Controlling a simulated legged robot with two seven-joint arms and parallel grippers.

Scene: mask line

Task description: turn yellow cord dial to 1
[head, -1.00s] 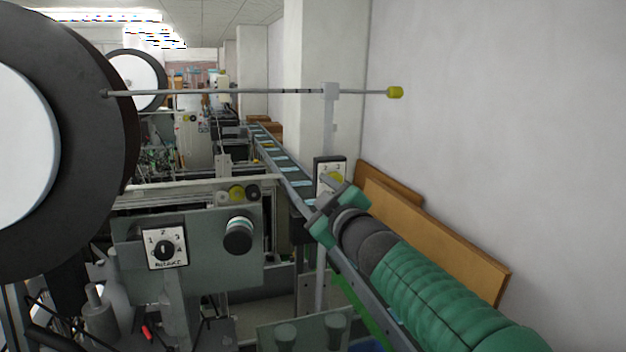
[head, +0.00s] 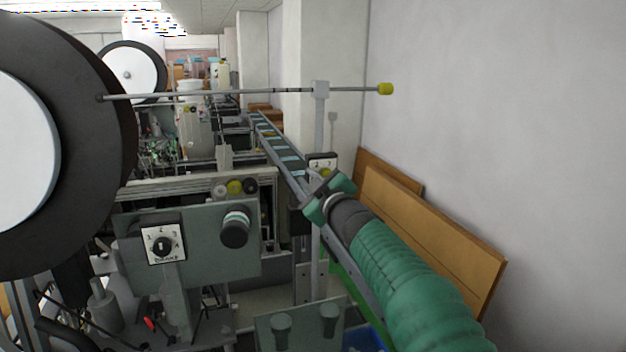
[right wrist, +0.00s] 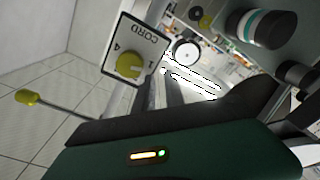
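The cord dial is a white plate in a dark frame (right wrist: 134,48), lettered CORD, with a yellow knob (right wrist: 128,66) in the right wrist view. The digits 4 and 1 show beside the knob; its exact setting is unclear. In the head view the plate's top (head: 322,161) shows on a grey post, and my right gripper hides most of the rest. My right gripper (head: 328,197) has its green fingers apart, in front of the dial. I cannot tell whether they touch the knob. My left gripper is out of view.
A second dial plate with a black knob (head: 162,245) sits on a grey panel at the left. A large black-rimmed reel (head: 88,150) stands far left. A thin rod with a yellow tip (head: 385,89) crosses above the dial. Orange boards (head: 435,235) lean against the right wall.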

